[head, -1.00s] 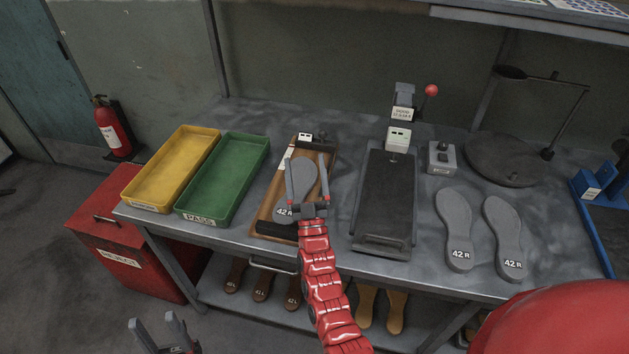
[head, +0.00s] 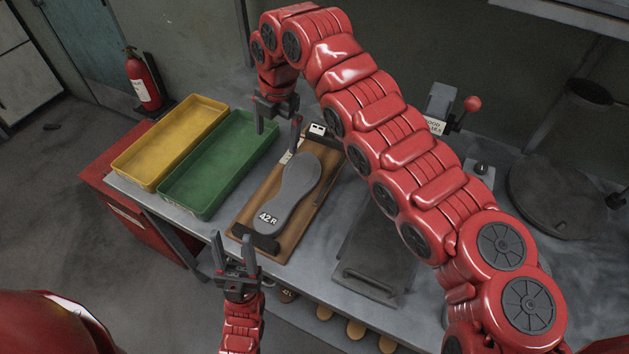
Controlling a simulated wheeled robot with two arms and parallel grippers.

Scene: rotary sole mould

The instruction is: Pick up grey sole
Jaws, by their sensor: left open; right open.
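A grey sole (head: 290,195) marked "42R" lies flat on a brown wooden board (head: 247,211) on the bench, its marked end toward the front. My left gripper (head: 232,239) is open and empty, fingers pointing up in the picture, in front of the board near the bench's front edge. My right gripper (head: 278,126) is open and empty, pointing down near the board's far end, apart from the sole. My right arm arches across the right of the head view and hides part of the bench there.
A green tray (head: 246,120) and a yellow tray (head: 208,103) stand left of the board. A dark press plate (head: 372,275) is partly hidden by my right arm. A lever with a red knob (head: 472,104) stands behind. A red box (head: 97,176) stands at the bench's left end.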

